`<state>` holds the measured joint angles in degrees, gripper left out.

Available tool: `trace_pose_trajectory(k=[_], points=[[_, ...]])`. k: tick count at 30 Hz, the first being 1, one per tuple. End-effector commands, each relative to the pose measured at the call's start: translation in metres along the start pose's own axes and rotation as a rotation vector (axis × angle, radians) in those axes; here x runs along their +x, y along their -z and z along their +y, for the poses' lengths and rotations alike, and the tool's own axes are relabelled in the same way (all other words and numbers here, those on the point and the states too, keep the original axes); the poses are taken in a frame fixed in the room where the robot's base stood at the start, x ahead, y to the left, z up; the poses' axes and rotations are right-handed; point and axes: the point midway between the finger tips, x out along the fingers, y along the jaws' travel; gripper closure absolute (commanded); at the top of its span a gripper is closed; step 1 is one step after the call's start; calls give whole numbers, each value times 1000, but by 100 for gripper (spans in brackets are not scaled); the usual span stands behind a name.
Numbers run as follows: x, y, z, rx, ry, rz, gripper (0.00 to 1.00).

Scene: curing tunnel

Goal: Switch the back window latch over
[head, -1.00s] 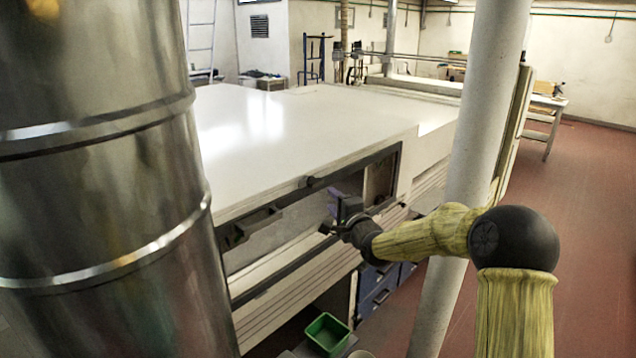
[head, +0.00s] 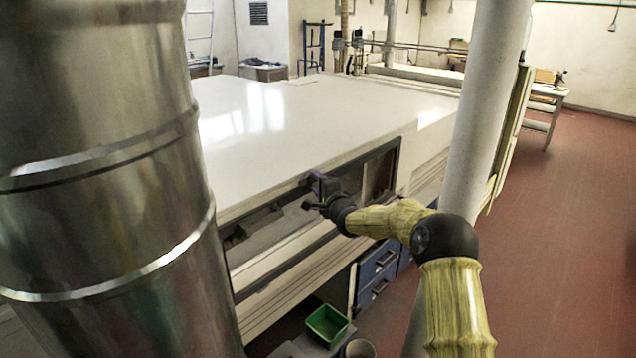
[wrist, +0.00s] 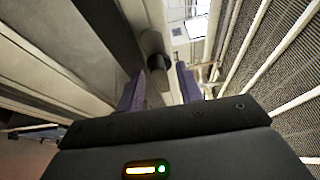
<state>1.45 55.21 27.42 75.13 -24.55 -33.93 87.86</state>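The oven's side window (head: 378,176) has a dark frame set in the side of the large white housing. In the wrist view a grey cylindrical knob with a dark end (wrist: 155,48), which looks like the back latch, lies just ahead of and between my fingertips. My gripper (wrist: 160,82) is open, with one purple finger to each side of the knob's line. I cannot tell whether either finger touches it. In the head view my gripper (head: 312,190) is at the window frame's upper edge and hides the latch.
A wide metal duct (head: 110,180) fills the left, and a pale post (head: 470,130) stands right of the window, close to my arm. A green bin (head: 327,324) and blue drawers (head: 378,270) are below. Red floor (head: 560,250) is open at right.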

Motion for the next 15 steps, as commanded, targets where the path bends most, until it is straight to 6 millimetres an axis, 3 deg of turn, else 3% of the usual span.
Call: trace_pose_trajectory(k=[6,11,15], points=[[0,0,0,0,0,0,66],[0,0,0,0,0,0,97],[0,0,0,0,0,0,100]])
